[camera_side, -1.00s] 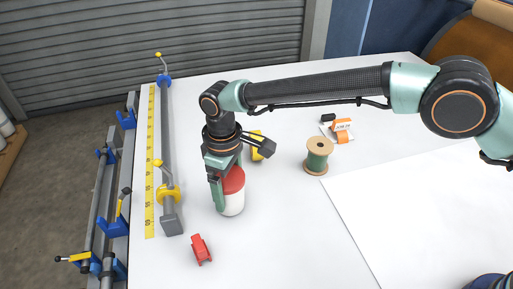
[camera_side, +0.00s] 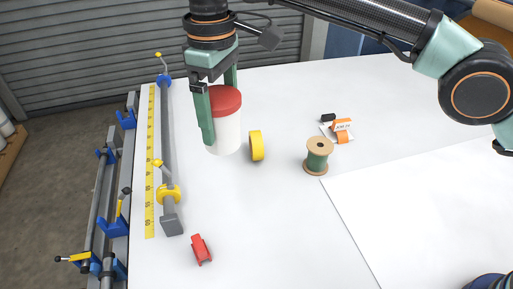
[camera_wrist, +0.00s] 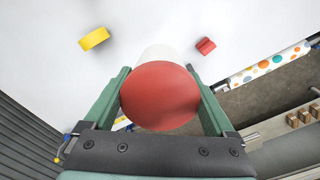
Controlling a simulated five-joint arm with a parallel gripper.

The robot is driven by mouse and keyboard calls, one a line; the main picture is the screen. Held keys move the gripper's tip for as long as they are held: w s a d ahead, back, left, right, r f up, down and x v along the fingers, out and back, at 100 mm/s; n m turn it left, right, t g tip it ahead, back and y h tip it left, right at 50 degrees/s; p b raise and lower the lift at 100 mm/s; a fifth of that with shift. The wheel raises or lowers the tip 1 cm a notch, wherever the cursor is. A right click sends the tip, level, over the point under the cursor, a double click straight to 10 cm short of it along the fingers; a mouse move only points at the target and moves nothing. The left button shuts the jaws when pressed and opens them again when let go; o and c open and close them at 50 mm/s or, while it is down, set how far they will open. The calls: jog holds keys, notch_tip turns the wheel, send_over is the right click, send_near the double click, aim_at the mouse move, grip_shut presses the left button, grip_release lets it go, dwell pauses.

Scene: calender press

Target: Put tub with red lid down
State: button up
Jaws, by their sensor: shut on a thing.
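The tub with red lid (camera_side: 226,133) has a white body and a red top. It is held upright between the fingers of my gripper (camera_side: 219,112), which is shut on it. In the side view the tub appears raised above the white table (camera_side: 290,235). In the wrist view the red lid (camera_wrist: 160,97) fills the space between the two green fingers, and part of the white body shows beyond it. The tub's far side is hidden.
A yellow ring (camera_side: 256,146) stands close to the tub's right. A green spool (camera_side: 318,156) stands further right. A red object (camera_side: 201,249) lies near the front. A grey bar clamp (camera_side: 168,140) and yellow ruler (camera_side: 150,165) run along the left edge. The front middle is clear.

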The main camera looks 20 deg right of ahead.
jog(key=shift+s+d+r, duration=0.2)
jog(key=shift+s+r, duration=0.35)
jog(key=shift+r, duration=0.35)
jog(key=s+d+f, duration=0.1)
jog(key=s+d, duration=1.1)
jog(key=s, duration=0.3)
notch_tip(320, 180, down, 20)
jog(key=shift+a, duration=0.15)
jog(key=shift+f, duration=0.15)
jog(key=o, duration=1.3)
